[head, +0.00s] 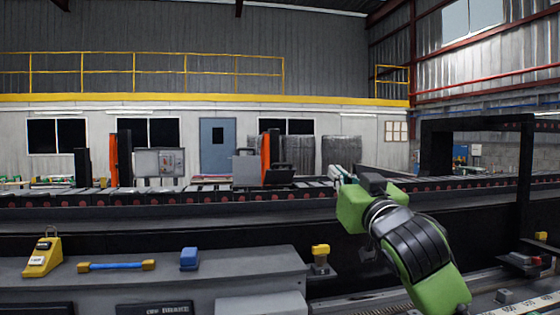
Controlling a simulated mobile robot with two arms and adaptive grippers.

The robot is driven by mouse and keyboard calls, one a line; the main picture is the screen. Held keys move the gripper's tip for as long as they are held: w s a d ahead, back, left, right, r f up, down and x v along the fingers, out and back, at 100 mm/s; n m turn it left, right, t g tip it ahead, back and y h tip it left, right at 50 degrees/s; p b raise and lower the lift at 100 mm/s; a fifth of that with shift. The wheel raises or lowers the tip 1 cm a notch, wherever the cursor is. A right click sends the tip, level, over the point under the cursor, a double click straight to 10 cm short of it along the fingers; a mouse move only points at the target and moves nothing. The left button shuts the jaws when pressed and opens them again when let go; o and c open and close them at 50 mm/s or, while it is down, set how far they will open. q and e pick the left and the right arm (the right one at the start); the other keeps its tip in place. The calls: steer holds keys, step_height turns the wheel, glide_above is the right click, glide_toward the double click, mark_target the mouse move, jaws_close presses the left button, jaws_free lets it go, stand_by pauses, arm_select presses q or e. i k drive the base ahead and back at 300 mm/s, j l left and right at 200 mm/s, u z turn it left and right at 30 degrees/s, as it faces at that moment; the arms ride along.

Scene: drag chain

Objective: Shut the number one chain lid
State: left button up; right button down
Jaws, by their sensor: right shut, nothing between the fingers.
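My right arm comes in from the lower right, green and black. My right gripper (340,174) is at its upper end, pointing up and left, in front of the roller conveyor. It is small and partly hidden by the wrist, and it is shut with nothing held. I cannot pick out a chain lid marked number one in this view. A dark channel (350,284) runs along the lower right, partly hidden by my arm. My left gripper is not in view.
A grey bench (225,265) at the lower left bears a yellow wedge-shaped block (42,256), a blue bar with yellow ends (115,266) and a blue block (189,259). A yellow-topped part (320,255) stands by the bench's right end. A roller conveyor (170,200) crosses behind.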

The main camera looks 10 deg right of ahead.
mark_target(272, 176)
steer(key=i+j, duration=0.1)
steer(key=i, duration=1.25)
